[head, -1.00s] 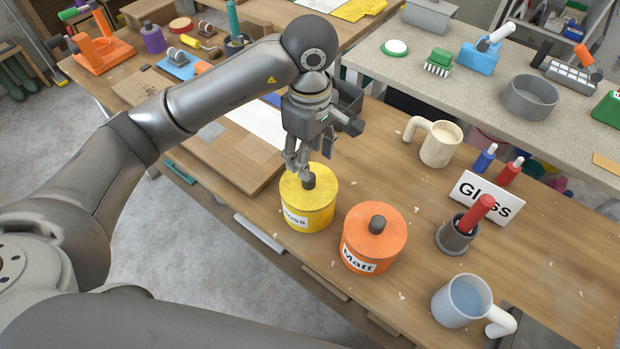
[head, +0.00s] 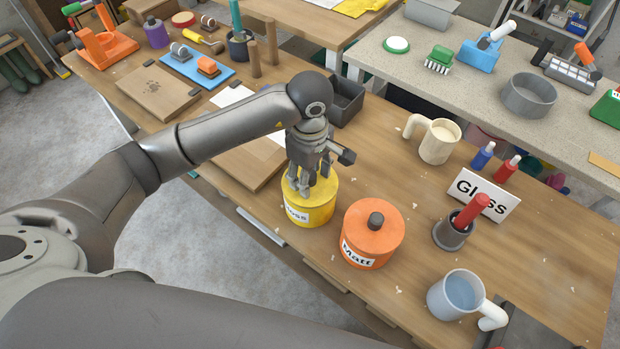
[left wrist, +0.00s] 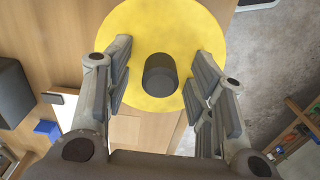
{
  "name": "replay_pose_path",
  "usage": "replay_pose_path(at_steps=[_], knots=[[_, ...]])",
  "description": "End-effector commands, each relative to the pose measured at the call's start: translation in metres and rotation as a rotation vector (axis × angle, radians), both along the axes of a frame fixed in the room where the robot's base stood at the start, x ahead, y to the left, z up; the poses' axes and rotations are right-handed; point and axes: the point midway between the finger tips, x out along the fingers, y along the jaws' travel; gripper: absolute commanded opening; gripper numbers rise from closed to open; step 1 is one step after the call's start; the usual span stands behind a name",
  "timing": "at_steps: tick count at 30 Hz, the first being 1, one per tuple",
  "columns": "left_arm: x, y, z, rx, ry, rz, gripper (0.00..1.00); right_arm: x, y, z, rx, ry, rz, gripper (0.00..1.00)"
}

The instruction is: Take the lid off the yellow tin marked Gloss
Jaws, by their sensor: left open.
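The yellow tin marked Gloss (head: 312,212) stands upright on the wooden bench with its lid on. In the left wrist view its round yellow lid (left wrist: 165,30) has a dark knob (left wrist: 160,74) at the middle. My left gripper (head: 310,190) is just above the lid, pointing down. In the left wrist view my left gripper (left wrist: 157,85) is open, with one finger on each side of the knob and a gap on both sides. In the head view the fingers hide the knob. My right gripper is not in view.
An orange tin marked Matt (head: 372,235) stands close to the right. Beyond are a grey pot with a red-handled tool (head: 452,232), a Gloss sign (head: 483,194), a blue-grey mug (head: 455,297) and a cream mug (head: 437,141). A wooden board (head: 245,165) lies left of the tin.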

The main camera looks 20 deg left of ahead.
Motion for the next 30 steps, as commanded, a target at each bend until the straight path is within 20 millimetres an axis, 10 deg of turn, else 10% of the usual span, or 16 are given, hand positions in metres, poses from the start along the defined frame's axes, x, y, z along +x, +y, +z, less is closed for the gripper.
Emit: replay_pose_path(at_steps=[12, 30], knots=[[0.0, 0.0, 0.0, 0.0, 0.0, 0.0, 0.01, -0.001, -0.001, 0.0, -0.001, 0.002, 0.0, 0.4], [0.002, 0.0, 0.024, 0.0, -0.006, -0.001, 0.01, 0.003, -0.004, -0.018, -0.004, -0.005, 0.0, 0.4]])
